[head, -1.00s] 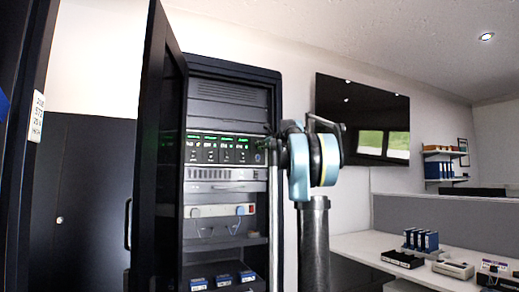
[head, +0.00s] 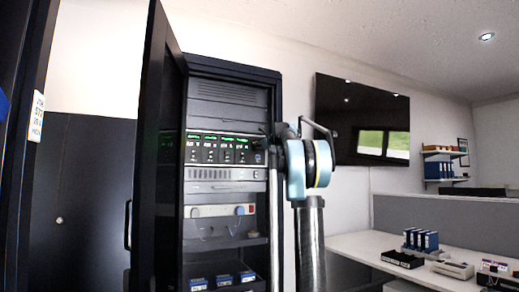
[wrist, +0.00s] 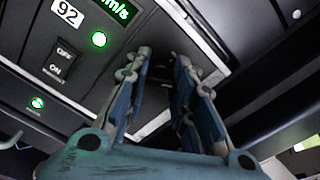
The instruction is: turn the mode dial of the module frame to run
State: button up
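The module frame (head: 220,150) is a dark rack panel with several green-lit displays, in the open cabinet in the head view. In the wrist view its face (wrist: 24,72) shows a 92 label, a green display, green lamps and an OFF/ON switch (wrist: 64,58). My gripper (wrist: 163,56) points at the right end of this face. Its two blue-grey fingers stand a small gap apart, with dark surface between them. I cannot make out the mode dial; the fingers may hide it. In the head view my wrist covers the right edge of the frame.
The cabinet door (head: 160,150) stands open on the left. A grey unit (head: 225,174) sits below the module frame, and small blue-and-white boxes (head: 222,280) lie low in the cabinet. A white desk (head: 350,243) with binders is at the right.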

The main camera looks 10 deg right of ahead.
grip_shut()
jog(key=shift+n, duration=0.4)
jog(key=n, duration=1.1)
jog(key=shift+s+a+f, duration=0.1)
jog(key=shift+a+f, duration=0.1)
jog(key=shift+n, duration=0.3)
jog(key=o, duration=0.8)
grip_release()
